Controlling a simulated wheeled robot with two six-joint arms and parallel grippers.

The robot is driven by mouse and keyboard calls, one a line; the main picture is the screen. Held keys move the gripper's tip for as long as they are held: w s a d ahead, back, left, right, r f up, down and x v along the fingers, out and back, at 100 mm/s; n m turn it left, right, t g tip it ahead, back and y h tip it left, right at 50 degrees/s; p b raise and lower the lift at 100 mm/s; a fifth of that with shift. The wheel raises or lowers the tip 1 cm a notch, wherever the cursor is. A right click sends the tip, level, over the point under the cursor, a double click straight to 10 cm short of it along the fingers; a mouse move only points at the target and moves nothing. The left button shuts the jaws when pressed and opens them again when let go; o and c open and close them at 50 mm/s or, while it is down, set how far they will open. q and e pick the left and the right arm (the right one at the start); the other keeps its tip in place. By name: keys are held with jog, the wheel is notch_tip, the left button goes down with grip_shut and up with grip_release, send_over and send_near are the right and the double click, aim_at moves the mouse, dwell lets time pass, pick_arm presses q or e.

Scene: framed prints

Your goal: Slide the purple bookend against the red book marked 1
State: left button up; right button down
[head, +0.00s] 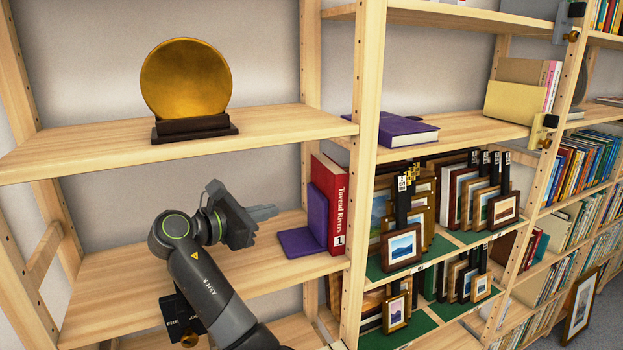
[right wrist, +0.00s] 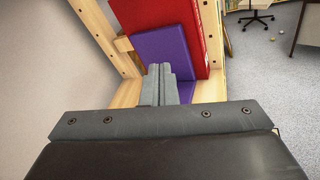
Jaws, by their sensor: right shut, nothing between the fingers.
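The red book (head: 338,210) marked 1, with "Tuvend Rivers" on its spine, stands upright on the middle shelf against the right-hand post. The purple bookend (head: 300,242) is L-shaped; its upright plate is close alongside the book's left cover, and I cannot tell if they touch. Its flat foot points left on the shelf. My right gripper (head: 264,212) is shut and empty, left of the upright plate and above the foot. In the right wrist view the fingertips (right wrist: 160,70) point at the purple bookend (right wrist: 167,48), with the red book (right wrist: 196,20) behind it; contact is unclear. My left gripper is out of view.
A gold disc (head: 186,78) on a dark stand sits on the shelf above. A purple book (head: 400,130) lies on the upper shelf to the right. Framed prints (head: 402,246) fill the green-lined bay beyond the post. The middle shelf (head: 130,290) is clear on the left.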

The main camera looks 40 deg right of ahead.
jog(key=r+n+g+p, duration=0.1)
jog(key=r+n+g, duration=0.1)
send_near(325, 195)
jog(key=d, duration=0.5)
jog(key=shift+s+d+r, duration=0.15)
jog(key=shift+d+r, duration=0.15)
jog(key=shift+r, duration=0.1)
jog(key=shift+d+f+b, duration=0.4)
jog(key=shift+f+b, duration=0.15)
jog(key=shift+b, duration=0.25)
jog(key=shift+r+p, duration=0.15)
jog(key=shift+p, duration=0.2)
jog(key=shift+a+f, duration=0.1)
jog(key=shift+f, duration=0.4)
